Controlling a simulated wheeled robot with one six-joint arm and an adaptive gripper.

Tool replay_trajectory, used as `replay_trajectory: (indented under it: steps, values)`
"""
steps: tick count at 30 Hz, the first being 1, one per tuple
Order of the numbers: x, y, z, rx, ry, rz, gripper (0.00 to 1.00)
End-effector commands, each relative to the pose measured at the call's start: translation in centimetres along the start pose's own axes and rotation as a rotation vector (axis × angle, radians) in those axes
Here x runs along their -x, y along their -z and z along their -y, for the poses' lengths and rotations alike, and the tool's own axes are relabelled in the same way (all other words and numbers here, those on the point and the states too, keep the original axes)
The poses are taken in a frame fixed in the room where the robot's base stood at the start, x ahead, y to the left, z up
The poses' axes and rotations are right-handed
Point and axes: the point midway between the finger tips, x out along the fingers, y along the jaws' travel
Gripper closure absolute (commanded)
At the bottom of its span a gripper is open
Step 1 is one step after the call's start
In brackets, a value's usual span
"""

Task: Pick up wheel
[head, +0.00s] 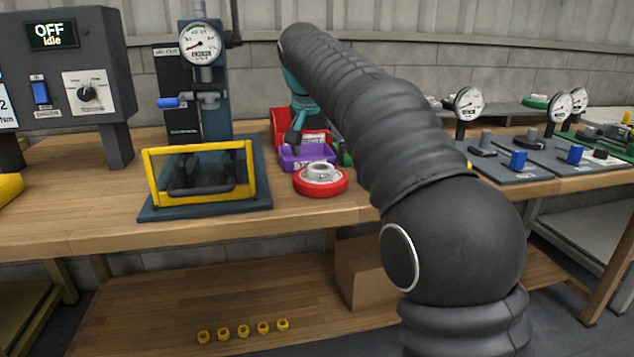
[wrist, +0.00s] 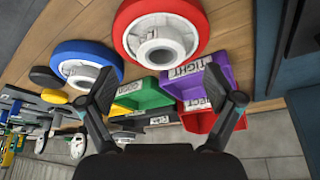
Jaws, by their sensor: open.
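A red-rimmed wheel (head: 320,180) with a pale grey hub lies flat on the wooden bench, right of the yellow-framed press. In the wrist view the red wheel (wrist: 128,25) is at the top centre, beyond my fingertips. A second, blue-rimmed wheel (wrist: 62,58) is at the upper left of the wrist view; my arm seems to hide it in the head view. My gripper (wrist: 163,86) is open and empty, its fingers apart over the row of bins. In the head view my gripper (head: 298,128) is above the purple bin, behind the red wheel, and partly hidden by my arm.
Labelled bins stand close together: purple (wrist: 215,64), red (wrist: 200,122), green (wrist: 146,95) and yellow. The press (head: 200,180) stands left of the red wheel. Gauge fixtures (head: 515,160) stand at right. The bench front before the wheel is clear.

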Motion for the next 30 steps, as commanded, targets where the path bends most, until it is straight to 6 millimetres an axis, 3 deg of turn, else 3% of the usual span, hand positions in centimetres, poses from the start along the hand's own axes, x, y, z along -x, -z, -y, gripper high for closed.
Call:
replay_trajectory:
  steps: [7,15,17,25,26,30]
  values:
    - [-3.6,-0.1,0.1,0.001,-0.001,0.002,0.10]
    - [-4.0,-0.1,0.1,0.001,0.000,0.000,0.10]
    - [-4.0,-0.1,0.1,0.001,0.000,0.000,0.22]
    - [-4.0,-0.1,0.1,0.001,0.000,0.000,0.90]
    - [-3.9,0.0,0.1,0.001,0.001,-0.001,0.94]
    - [-3.9,0.0,0.1,0.001,0.001,-0.001,0.94]
